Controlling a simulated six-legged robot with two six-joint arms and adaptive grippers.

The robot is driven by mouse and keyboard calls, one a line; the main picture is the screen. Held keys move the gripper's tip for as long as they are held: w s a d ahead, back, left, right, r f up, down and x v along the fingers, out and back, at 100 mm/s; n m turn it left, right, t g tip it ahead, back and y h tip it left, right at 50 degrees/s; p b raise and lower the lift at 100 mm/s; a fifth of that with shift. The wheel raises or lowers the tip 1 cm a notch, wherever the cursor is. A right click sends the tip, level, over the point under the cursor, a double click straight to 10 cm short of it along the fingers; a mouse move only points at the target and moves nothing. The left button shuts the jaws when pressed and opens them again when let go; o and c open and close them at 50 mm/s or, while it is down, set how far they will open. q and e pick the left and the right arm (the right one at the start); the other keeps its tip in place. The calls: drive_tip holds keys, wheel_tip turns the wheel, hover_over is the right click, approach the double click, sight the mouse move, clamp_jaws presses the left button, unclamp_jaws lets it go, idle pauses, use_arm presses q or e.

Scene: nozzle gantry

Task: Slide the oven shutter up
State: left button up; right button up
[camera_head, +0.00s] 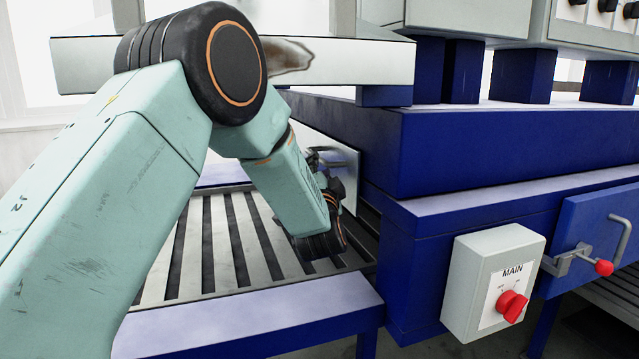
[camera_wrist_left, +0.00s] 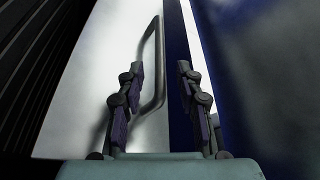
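The oven shutter (camera_head: 346,168) is a bare metal plate at the oven's opening, partly hidden behind my left arm in the head view. It also shows in the left wrist view as a pale plate (camera_wrist_left: 90,80) with a grey bar handle (camera_wrist_left: 158,50). My left gripper (camera_head: 317,160) is in front of the shutter. In the left wrist view its two fingers (camera_wrist_left: 157,70) stand apart, with the handle appearing between them. I cannot tell whether either finger touches the handle. My right gripper is in neither view.
A slatted metal bed (camera_head: 215,245) in a blue frame lies under my left arm. The blue oven body (camera_head: 480,150) is at right, with a grey MAIN switch box (camera_head: 487,275) and a red-knobbed latch (camera_head: 603,267). A metal hood (camera_head: 350,62) overhangs above.

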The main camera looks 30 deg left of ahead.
use_arm(q)
drive_tip(key=v, duration=0.6)
drive_tip(key=shift+s, duration=0.3)
drive_tip(key=shift+f, duration=0.1)
drive_tip(key=shift+d, duration=0.15)
